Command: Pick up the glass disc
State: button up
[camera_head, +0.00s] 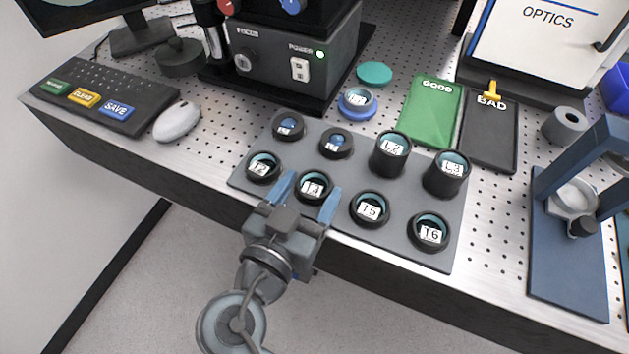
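Several round black holders with glassy teal tops and white labels stand on a grey tray (395,239); I cannot tell which one the task means by the glass disc. The T3 disc (315,186) is closest to my gripper (308,195). My gripper is open, with one blue finger on each side of T3 in the picture; no contact is clear. The T2 disc (263,166) is to the left, and the T5 disc (370,208) and T6 disc (430,231) are to the right. Taller cylinders L2 (390,153) and L3 (447,172) stand behind.
A blue ring piece (357,102) and a teal lid (374,73) lie near the instrument box (290,65). Green GOOD (431,112) and black BAD (489,137) mats lie behind the tray. A blue stand (567,250) is at right, a mouse (177,121) at left.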

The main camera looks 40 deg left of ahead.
jog(key=c, duration=0.8)
jog(key=shift+o, duration=0.2)
